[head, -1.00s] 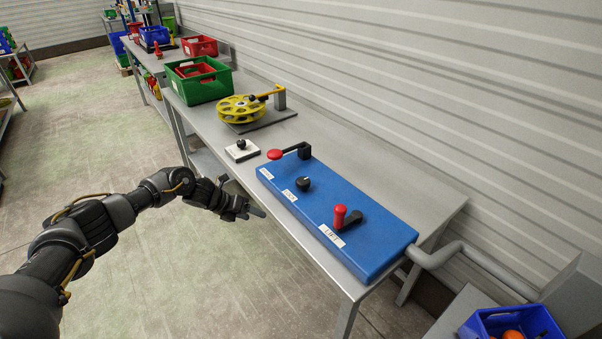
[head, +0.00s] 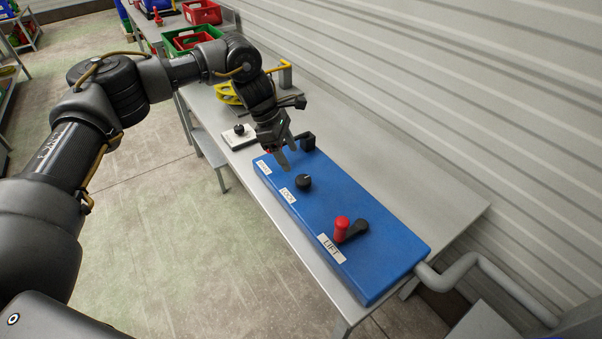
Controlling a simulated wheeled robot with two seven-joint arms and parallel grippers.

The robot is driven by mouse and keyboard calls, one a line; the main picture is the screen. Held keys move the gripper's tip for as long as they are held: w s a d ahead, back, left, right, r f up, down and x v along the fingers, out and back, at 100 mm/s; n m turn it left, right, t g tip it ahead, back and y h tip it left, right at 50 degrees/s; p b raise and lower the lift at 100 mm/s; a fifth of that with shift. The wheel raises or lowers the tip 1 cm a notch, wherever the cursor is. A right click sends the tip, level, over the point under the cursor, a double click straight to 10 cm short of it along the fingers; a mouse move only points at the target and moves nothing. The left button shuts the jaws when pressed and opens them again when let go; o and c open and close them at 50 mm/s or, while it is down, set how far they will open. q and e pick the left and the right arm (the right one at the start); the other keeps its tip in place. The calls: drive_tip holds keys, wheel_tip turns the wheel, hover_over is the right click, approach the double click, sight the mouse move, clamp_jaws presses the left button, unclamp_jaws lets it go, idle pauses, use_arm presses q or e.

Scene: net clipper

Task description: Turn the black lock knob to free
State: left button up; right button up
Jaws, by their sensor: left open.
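The black lock knob (head: 303,182) stands on the blue control box (head: 345,215), in the middle, beside a white label (head: 288,195). A white mark shows on the knob's top. My left gripper (head: 284,156) is open and empty above the far end of the box, just beyond the knob, with its fingers pointing down. It is apart from the knob. It hides most of the far lever, of which the black base (head: 307,141) shows. My right gripper is not in view.
A red-handled lever (head: 342,229) stands near the LIFT label at the near end of the box. A white plate with a small black knob (head: 239,130) lies beyond the box. A yellow wheel (head: 228,92) and green crate (head: 183,42) stand farther back, partly hidden by my arm.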

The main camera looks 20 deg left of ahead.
sight(302, 178)
use_arm(q)
drive_tip(key=p+x, duration=0.2)
drive_tip(key=x, duration=0.6)
drive_tip(key=shift+w+d+f, duration=0.1)
drive_tip(key=shift+f, duration=0.1)
drive_tip(key=shift+d+f, duration=0.1)
drive_tip(key=shift+f, duration=0.3)
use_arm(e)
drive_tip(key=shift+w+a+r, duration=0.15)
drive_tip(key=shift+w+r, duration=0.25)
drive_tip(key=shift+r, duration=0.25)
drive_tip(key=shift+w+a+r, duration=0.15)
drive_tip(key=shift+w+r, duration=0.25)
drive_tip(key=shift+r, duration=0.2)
use_arm(q)
drive_tip(key=c, duration=1)
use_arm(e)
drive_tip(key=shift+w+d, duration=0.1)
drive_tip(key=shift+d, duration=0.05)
